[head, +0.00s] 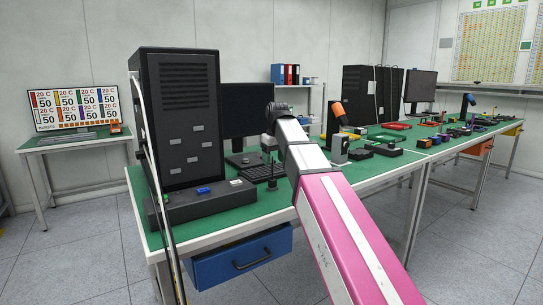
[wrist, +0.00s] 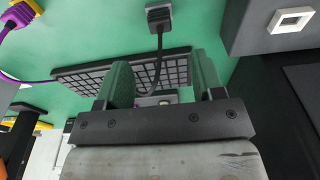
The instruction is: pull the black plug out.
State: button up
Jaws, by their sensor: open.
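A dark grey to black plug-like connector (wrist: 158,16) shows at the top of the wrist view, above the green surface. A dark cable runs from it down between my fingers. I cannot tell whether it sits in a socket. My gripper (wrist: 164,72) has two green fingers spread apart. They point toward the keyboard, with the connector beyond their tips.
A black keyboard (wrist: 75,80) lies behind the fingers. The tall black cabinet (head: 178,120) stands on the green table (head: 285,205).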

aim_at(273, 180)
jog(key=f, duration=0.6)
jog(key=w+f, duration=0.1)
jog(key=f, duration=0.2)
jog(key=shift+a+f, duration=0.3)
jog(key=shift+f, duration=0.1)
jog(key=c, duration=1)
